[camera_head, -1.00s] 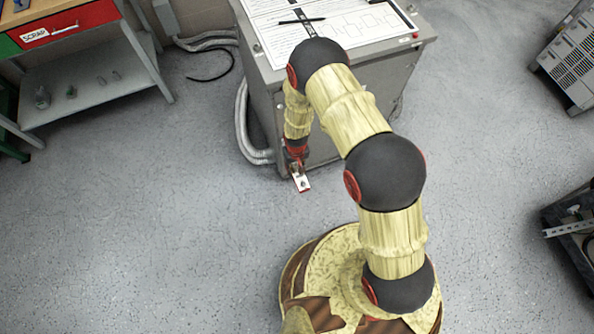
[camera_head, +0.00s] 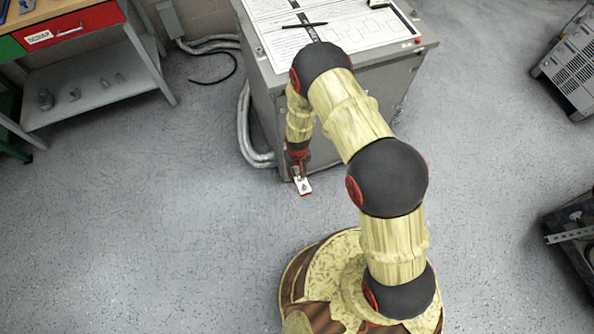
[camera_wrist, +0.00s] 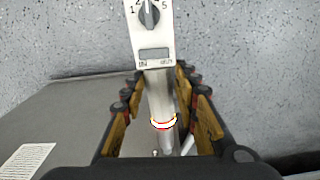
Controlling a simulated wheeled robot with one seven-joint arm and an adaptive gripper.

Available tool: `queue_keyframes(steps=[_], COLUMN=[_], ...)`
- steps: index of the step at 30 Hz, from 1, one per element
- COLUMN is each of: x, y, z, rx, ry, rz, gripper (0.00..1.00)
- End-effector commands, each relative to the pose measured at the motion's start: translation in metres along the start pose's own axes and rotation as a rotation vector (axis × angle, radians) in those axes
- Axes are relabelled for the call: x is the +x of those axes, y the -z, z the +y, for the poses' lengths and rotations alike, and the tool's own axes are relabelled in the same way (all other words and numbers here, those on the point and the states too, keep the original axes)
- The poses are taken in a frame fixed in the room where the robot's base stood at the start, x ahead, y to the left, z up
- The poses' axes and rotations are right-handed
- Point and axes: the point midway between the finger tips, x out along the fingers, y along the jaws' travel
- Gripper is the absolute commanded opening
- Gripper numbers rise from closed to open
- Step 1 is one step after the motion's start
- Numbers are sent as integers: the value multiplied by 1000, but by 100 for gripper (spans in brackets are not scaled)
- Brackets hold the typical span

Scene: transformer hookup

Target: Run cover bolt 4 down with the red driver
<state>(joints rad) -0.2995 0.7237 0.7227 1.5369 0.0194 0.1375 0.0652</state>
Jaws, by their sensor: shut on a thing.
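My gripper (camera_head: 297,170) hangs low in front of the grey transformer cabinet (camera_head: 345,120). It is shut on a driver (camera_head: 303,186), which shows a white face and a little red at its edge. In the wrist view my gripper (camera_wrist: 161,78) has its fingers on both sides of the driver (camera_wrist: 153,30). The driver's face has a dark dial with numbers and a small display. Its grey shaft runs down between the fingers, with a bright red-and-yellow ring on it. I cannot make out cover bolt 4 or whether the driver's tip touches anything.
A paper sheet (camera_head: 345,40) and a pen (camera_head: 305,24) lie on the cabinet top. Grey conduits (camera_head: 246,130) run beside its left side. A dark cart (camera_head: 575,235) stands at the right. The floor between is clear.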

Motion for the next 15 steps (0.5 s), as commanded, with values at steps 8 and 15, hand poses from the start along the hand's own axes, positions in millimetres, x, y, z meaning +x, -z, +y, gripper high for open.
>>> queue_keyframes(steps=[8,15], x=[0,0], y=[5,10], z=[0,-1], rx=[0,0], ry=[0,0], rz=[2,2], gripper=[0,0])
